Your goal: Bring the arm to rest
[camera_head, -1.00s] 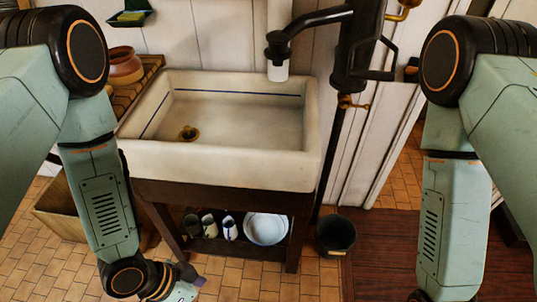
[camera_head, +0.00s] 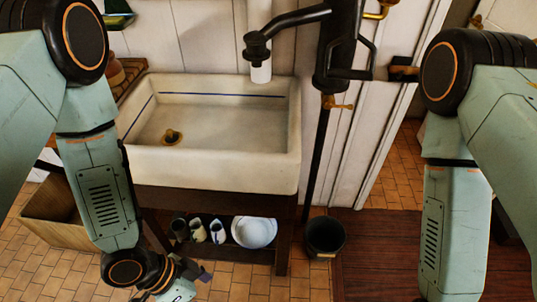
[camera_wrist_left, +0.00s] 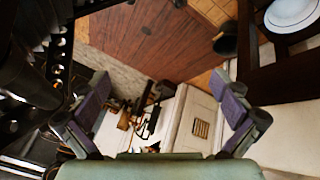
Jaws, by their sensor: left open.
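My left arm hangs down on the left of the head view, bent at the elbow. Its gripper is mostly cut off at the bottom edge there, with a fingertip showing near the floor. In the left wrist view my left gripper (camera_wrist_left: 163,114) is open, its two purple-padded fingers wide apart with nothing held between them. My right arm (camera_head: 450,225) hangs down on the right of the head view, and its gripper is below the frame.
A white sink (camera_head: 215,168) on a dark stand is ahead. A white bowl (camera_head: 254,232) and several jugs (camera_head: 197,230) sit on its low shelf. A black bucket (camera_head: 325,237) stands right of it, a wooden crate (camera_head: 50,220) left. A dark pump (camera_head: 338,60) rises behind.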

